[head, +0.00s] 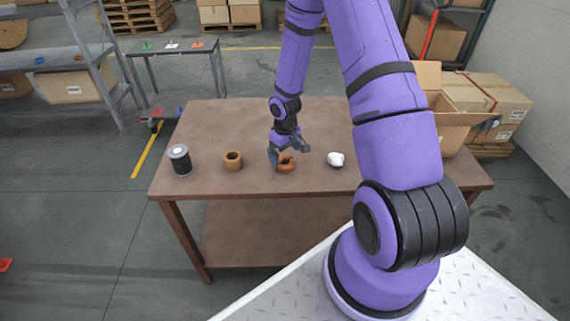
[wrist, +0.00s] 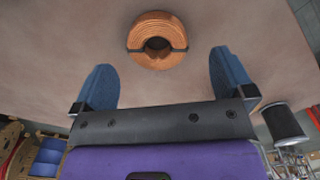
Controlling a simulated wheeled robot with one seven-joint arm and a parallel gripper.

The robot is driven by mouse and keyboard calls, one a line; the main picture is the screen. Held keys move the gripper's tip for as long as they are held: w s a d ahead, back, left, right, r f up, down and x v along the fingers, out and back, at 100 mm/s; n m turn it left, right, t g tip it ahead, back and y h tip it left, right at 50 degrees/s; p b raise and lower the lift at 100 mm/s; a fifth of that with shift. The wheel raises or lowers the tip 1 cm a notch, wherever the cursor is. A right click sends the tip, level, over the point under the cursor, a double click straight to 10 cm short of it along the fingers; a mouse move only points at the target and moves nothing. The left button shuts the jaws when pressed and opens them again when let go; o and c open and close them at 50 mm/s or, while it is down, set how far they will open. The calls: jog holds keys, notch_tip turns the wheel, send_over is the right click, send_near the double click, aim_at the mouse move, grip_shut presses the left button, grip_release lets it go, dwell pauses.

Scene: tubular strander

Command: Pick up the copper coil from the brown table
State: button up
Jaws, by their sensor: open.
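The copper coil (head: 287,163) lies on the brown table (head: 240,120), near its front edge, between a tan spool and a white lump. In the wrist view the coil (wrist: 157,35) is a round orange winding with a dark band and a hole in its middle. My gripper (head: 288,150) is just above and behind the coil, partly covering it in the head view. In the wrist view my gripper (wrist: 163,78) has its two blue fingers wide apart, with the coil beyond the tips and centred between them. Nothing is between the fingers.
On the table stand a dark grey cylinder (head: 180,160), a tan spool (head: 233,161) and a white lump (head: 335,159). An open cardboard box (head: 455,110) is at the right, partly behind my arm. The tabletop behind the small objects is largely clear.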

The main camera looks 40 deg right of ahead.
aim_at(286, 160)
jog(key=shift+w+d+f, duration=0.1)
jog(key=shift+f, duration=1.05)
jog(key=shift+d+f, duration=0.1)
jog(key=shift+f, duration=1.05)
jog(key=shift+c, duration=0.2)
jog(key=c, duration=1)
